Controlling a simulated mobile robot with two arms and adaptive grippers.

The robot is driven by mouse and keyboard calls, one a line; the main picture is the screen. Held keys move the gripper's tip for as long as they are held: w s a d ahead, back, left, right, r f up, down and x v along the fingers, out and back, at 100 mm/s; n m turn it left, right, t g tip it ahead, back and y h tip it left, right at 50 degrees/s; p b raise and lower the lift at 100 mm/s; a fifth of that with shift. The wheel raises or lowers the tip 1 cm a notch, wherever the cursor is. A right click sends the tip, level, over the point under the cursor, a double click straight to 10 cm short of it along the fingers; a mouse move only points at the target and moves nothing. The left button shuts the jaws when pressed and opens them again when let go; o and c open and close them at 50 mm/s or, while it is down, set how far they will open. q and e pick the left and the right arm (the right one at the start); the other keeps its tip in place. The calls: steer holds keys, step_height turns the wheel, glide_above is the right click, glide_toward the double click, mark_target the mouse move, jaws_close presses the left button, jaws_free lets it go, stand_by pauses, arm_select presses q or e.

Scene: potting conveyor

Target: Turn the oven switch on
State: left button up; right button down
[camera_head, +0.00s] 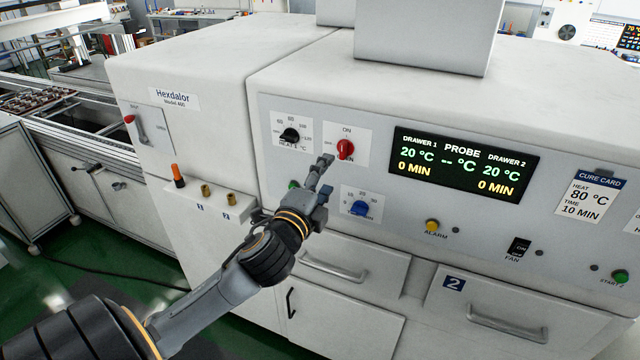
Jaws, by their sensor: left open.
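The red rotary switch (345,149) sits on a white plate marked ON on the oven's front panel (400,222). The lettering under it is partly hidden by my gripper, and I cannot tell exactly which way the switch is turned. My left gripper (325,161) is open and empty, with its fingertips just below and left of the red switch. In this view I cannot tell whether they touch the panel. My right gripper is not in view.
A black heat knob (290,134) is left of the red switch, and a blue knob (360,208) is below it. A lit display (462,164) is to the right. A green button (294,185) is partly behind my gripper. Drawer handles (333,267) stick out below.

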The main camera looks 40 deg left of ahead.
arm_select(q)
steer(key=shift+v, duration=1.15)
steer(key=shift+f, duration=0.1)
steer(key=a+f+n+g+b, duration=0.2)
steer(key=f+g, duration=0.1)
steer(key=f, duration=1.4)
steer(key=a+f+n+g+b, duration=0.1)
steer(key=f+n+g, duration=0.25)
steer(key=f, duration=1.45)
steer(key=s+d+f+n+g+h+b, duration=0.1)
steer(key=s+d+f+g, duration=0.1)
steer(key=s+f, duration=0.65)
steer(key=s+d+f+n+g+h+b, duration=0.15)
steer(key=s+f, duration=0.25)
steer(key=f, duration=1)
steer(key=s+d+f+n+g+b, duration=0.1)
steer(key=s+d+f+g, duration=0.1)
steer(key=s+f, duration=0.4)
steer(key=s+d+f+n+g+h+b, duration=0.1)
steer(key=s+d+f, duration=0.4)
steer(key=s, duration=0.8)
steer(key=s+d+f+n+g+b, duration=0.1)
steer(key=s+d+f+n+g, duration=0.2)
steer(key=s+f, duration=0.5)
steer(key=shift+s+d+f+g, duration=0.25)
steer(key=shift+s+f+g, duration=0.05)
steer(key=shift+s, duration=0.7)
steer(key=shift+h, duration=0.25)
